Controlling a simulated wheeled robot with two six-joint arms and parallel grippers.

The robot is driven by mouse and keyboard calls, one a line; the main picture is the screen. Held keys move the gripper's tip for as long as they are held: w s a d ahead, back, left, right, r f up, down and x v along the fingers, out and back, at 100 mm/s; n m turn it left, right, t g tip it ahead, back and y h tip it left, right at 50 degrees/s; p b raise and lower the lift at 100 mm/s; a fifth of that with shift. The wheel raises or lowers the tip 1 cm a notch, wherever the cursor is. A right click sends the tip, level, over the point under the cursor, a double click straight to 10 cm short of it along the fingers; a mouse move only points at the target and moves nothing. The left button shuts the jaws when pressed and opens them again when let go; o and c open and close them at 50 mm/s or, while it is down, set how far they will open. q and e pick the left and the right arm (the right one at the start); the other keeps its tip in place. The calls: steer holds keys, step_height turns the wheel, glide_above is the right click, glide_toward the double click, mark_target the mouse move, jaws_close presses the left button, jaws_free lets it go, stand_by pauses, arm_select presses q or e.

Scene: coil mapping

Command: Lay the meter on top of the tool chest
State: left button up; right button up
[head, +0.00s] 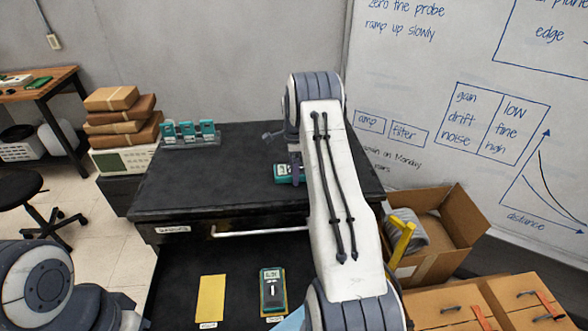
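The tool chest (180,190) has a black top, and a drawer below stands pulled out. A teal meter (283,174) lies on the chest top, right of the middle, partly hidden behind my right arm. My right gripper (296,168) points down at this meter; whether its fingers are shut on it cannot be seen.
A rack of several small teal devices (190,140) stands at the chest's back left. Left of the chest are stacked brown packages (122,117). Cardboard boxes (455,222) stand at the right. The chest top's left and middle are clear.

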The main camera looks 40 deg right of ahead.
steer(key=shift+r, duration=0.1)
step_height(320, 180, up, 12)
steer(key=b, duration=0.3)
steer(key=shift+b, duration=0.35)
steer(key=s+a+r+n, duration=0.25)
steer(key=a+n, duration=0.45)
steer(key=a, duration=0.7)
steer(key=s+a+r+n, duration=0.25)
steer(key=a+n, duration=0.35)
steer(key=a, duration=0.9)
steer(key=s+a+n, duration=0.8)
steer(key=s+a, duration=0.2)
steer(key=s, duration=0.1)
steer(key=s+a+f+n+b, duration=0.1)
steer(key=s+f+n, duration=0.2)
steer(key=s+n, duration=0.2)
steer(key=s+a+f+n+y+b, duration=0.1)
steer(key=s+f+n, duration=0.2)
steer(key=s, duration=0.9)
steer(key=shift+s+a+n, duration=0.25)
steer(key=shift+a+n, duration=0.15)
steer(key=shift+n, duration=0.9)
